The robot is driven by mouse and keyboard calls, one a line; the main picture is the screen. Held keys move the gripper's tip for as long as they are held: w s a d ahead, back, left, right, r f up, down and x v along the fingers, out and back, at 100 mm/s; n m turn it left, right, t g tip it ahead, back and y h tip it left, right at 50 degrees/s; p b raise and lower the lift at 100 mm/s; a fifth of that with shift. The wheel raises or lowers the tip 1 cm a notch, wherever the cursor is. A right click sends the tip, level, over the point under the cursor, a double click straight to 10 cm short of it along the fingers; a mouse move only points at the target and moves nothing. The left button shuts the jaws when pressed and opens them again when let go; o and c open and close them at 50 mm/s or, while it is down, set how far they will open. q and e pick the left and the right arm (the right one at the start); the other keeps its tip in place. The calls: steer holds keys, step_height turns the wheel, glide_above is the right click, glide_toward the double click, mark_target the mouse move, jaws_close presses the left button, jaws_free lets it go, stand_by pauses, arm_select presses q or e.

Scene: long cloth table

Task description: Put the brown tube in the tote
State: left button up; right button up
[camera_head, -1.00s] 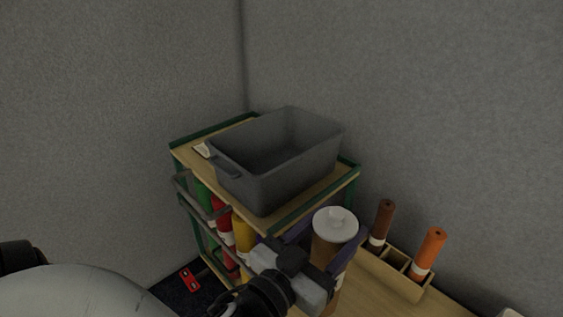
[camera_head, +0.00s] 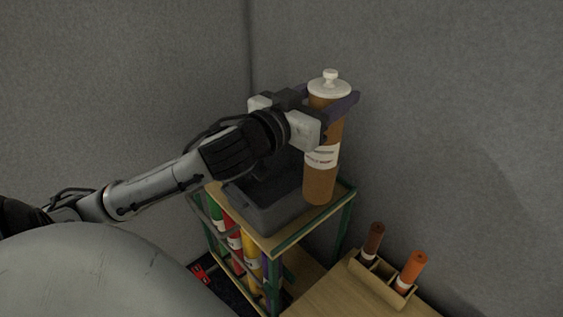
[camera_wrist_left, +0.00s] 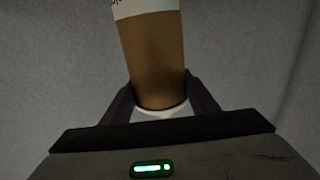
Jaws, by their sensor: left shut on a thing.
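A light brown tube (camera_head: 320,185) with a white knobbed lid and a white label is held upright in the air. My left gripper (camera_head: 332,104) is shut on it near its top, just below the lid. In the left wrist view the brown tube (camera_wrist_left: 153,60) sits between the dark fingers. The grey tote (camera_head: 270,212) stands on the top of a green-framed shelf rack. My forearm and wrist hide much of the tote and its opening. The tube is at the tote's right side in the picture; I cannot tell whether it is over the opening. My right gripper is not in view.
The rack (camera_head: 288,243) has a wooden top and holds several coloured tubes below. A wooden holder (camera_head: 382,278) with a dark brown tube (camera_head: 374,239) and an orange tube (camera_head: 411,271) stands on the wooden table (camera_head: 340,301). Grey walls stand close behind.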

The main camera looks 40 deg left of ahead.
mark_target(323, 80)
arm_select(q)
steer(key=shift+y, duration=0.3)
steer(key=r, duration=0.1)
steer(key=a+r+p, duration=0.1)
steer(key=a+r, duration=0.1)
steer(key=shift+w+a+r, duration=0.1)
steer(key=shift+w+r, duration=0.2)
steer(key=shift+w, duration=0.1)
steer(key=w+a+f+n+g+y+p, duration=0.2)
steer(key=a+f+n+y+p, duration=0.3)
steer(key=a, duration=0.7)
step_height(323, 80, down, 11)
steer(key=y+b, duration=0.1)
steer(key=b, duration=0.1)
steer(key=shift+s+r+b, duration=0.15)
steer(key=shift+s+b, duration=0.05)
steer(key=shift+b, duration=0.15)
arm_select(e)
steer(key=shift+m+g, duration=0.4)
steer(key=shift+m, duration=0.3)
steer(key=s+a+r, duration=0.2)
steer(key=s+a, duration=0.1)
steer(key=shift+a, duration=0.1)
arm_select(q)
steer(key=o, duration=1.5)
steer(key=shift+f, duration=0.2)
